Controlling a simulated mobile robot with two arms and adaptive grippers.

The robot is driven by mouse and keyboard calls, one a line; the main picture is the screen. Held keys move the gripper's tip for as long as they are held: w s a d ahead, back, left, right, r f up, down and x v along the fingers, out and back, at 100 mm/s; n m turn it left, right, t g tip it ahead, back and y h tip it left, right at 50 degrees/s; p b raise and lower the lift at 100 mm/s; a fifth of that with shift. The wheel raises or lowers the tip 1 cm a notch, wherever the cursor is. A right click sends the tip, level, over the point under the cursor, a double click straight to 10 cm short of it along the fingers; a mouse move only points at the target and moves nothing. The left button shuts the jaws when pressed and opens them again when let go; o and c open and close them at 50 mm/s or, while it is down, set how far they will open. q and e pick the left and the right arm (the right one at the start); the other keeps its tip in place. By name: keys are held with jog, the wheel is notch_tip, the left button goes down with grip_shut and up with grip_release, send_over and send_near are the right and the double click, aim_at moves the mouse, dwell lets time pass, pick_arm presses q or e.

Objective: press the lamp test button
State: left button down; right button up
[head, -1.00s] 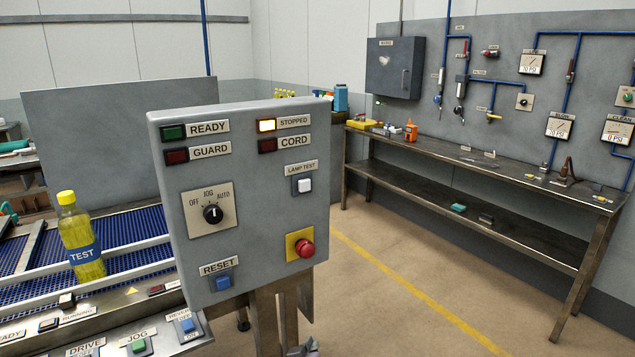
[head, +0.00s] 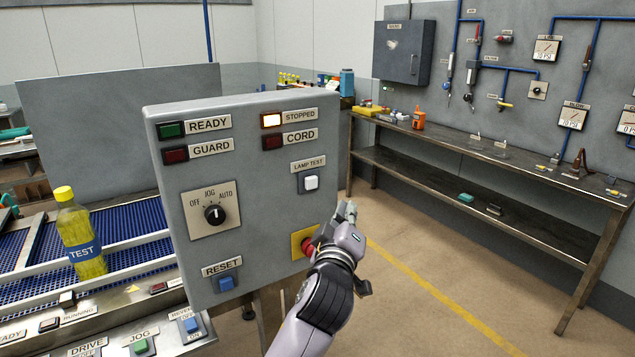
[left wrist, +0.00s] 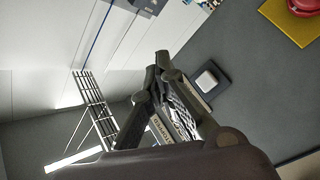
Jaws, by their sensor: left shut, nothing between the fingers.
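The lamp test button (head: 311,182) is a white square push button in a dark frame. It sits on the upright grey control panel (head: 262,220), under the LAMP TEST label (head: 308,164). My left gripper (head: 347,212) is shut and empty. In the head view it appears below and right of the button, at the panel's right edge, and partly covers the red mushroom button (head: 307,247). In the left wrist view the shut fingertips (left wrist: 164,60) show left of the white button (left wrist: 207,80), with no contact visible. My right gripper is not in view.
A yellow TEST bottle (head: 80,240) stands on the conveyor at left. A steel bench (head: 470,152) stands right.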

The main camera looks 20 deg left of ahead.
aim_at(311, 183)
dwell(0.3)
pick_arm(q)
jog(key=w+a, duration=0.5)
jog(key=a, duration=0.2)
jog(key=shift+w+p, duration=0.2)
jog(key=shift+p, duration=0.15)
dwell(1.3)
jog(key=shift+w+a, duration=0.25)
jog(key=shift+a, duration=0.05)
jog(key=shift+w+a, duration=0.3)
jog(key=shift+a, duration=0.1)
dwell(0.8)
dwell(0.4)
jog(key=shift+s+d, duration=0.6)
jog(key=shift+d, duration=0.1)
